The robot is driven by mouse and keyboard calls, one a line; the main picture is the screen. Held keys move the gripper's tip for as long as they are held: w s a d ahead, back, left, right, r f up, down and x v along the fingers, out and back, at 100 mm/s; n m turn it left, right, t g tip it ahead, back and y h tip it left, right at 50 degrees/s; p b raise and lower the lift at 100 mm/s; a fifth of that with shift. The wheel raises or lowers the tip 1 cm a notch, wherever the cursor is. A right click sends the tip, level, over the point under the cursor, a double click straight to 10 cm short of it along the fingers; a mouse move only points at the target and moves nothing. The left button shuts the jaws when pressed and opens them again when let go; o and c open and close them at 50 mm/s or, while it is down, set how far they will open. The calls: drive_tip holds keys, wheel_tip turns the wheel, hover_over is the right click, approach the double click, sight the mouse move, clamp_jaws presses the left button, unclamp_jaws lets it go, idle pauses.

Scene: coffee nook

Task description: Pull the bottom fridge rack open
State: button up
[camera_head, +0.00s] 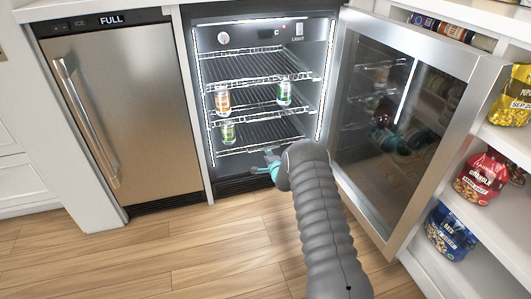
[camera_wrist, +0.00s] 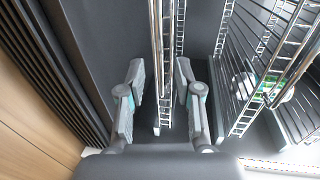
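The bottom fridge rack (camera_head: 240,149) is a chrome wire shelf low in the open fridge, with a green can (camera_head: 228,132) standing on it. My gripper (camera_head: 270,161) is in front of the rack's front edge, right of its middle, partly hidden by my arm. In the wrist view, my gripper (camera_wrist: 160,75) has its two fingers apart. The chrome front rail (camera_wrist: 156,35) runs up the picture and lines up with the gap between them. I see no finger clearly touching it. A can (camera_wrist: 272,90) shows behind the rail at the right.
The glass fridge door (camera_head: 400,115) stands open at the right, close to my arm. The middle rack (camera_head: 257,110) above holds an orange can (camera_head: 222,100) and another green can (camera_head: 284,93). A shut steel appliance (camera_head: 115,105) stands left. Snack shelves (camera_head: 490,215) are far right. Wooden floor (camera_head: 180,255) is clear.

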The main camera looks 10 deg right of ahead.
drive_tip(key=shift+x, duration=2.05)
clamp_jaws()
